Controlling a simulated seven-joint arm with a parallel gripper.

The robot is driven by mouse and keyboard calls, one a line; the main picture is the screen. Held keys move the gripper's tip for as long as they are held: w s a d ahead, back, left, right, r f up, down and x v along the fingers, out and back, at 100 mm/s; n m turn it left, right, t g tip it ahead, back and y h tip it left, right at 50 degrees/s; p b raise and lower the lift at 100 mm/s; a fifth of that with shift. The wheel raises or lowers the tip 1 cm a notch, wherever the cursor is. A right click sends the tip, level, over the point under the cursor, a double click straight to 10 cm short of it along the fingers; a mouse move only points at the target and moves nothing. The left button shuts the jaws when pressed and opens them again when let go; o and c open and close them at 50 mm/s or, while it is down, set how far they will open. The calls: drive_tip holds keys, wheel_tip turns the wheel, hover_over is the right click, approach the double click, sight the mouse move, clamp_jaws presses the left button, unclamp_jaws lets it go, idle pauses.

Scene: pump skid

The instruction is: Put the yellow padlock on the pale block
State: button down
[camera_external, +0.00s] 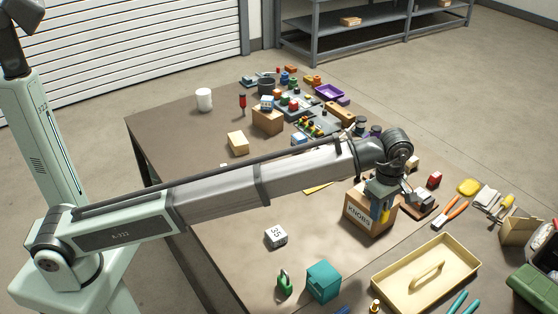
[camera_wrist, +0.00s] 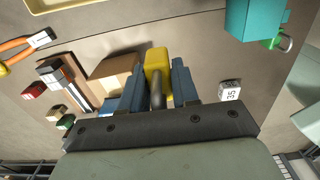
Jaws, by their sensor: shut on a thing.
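The yellow padlock (camera_wrist: 157,62) is held between the two blue-grey fingers of my gripper (camera_wrist: 155,92), its dark shackle towards the gripper. In the external view, my gripper (camera_external: 384,197) points down over the front right of the table, with the padlock's yellow body (camera_external: 384,215) just below it. It overlaps the KNOBS box there; I cannot tell the gap between them. The pale block (camera_external: 238,143), a cream block with a bare top, lies on the table at the left of the middle, well away from my gripper. It is not recognisable in the wrist view.
The cardboard KNOBS box (camera_external: 357,212) stands beside my gripper. A white cube marked 35 (camera_external: 276,236), a green padlock (camera_external: 285,283) and a teal box (camera_external: 323,281) stand near the front. A cream tray (camera_external: 393,291) is at the right. A brown box (camera_external: 267,119) stands behind the pale block.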

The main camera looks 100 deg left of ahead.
drive_tip(key=shift+s+a+r, duration=0.1)
drive_tip(key=shift+a+r, duration=0.15)
drive_tip(key=shift+r, duration=0.35)
drive_tip(key=shift+s+a+r, duration=0.1)
drive_tip(key=shift+a+r, duration=0.1)
drive_tip(key=shift+r, duration=0.35)
drive_tip(key=s+a+n, duration=0.1)
drive_tip(key=s+a, duration=0.4)
drive_tip(key=a, duration=0.3)
drive_tip(key=s+a+n, duration=0.1)
drive_tip(key=s+a, duration=0.3)
drive_tip(key=a, duration=0.4)
drive_tip(key=n, duration=0.7)
hover_over(238, 138)
wheel_tip(238, 138, down, 4)
drive_tip(key=shift+f, duration=5.55)
drive_tip(key=shift+f, duration=0.15)
drive_tip(key=c, duration=0.8)
unclamp_jaws()
drive_tip(key=shift+c, duration=0.2)
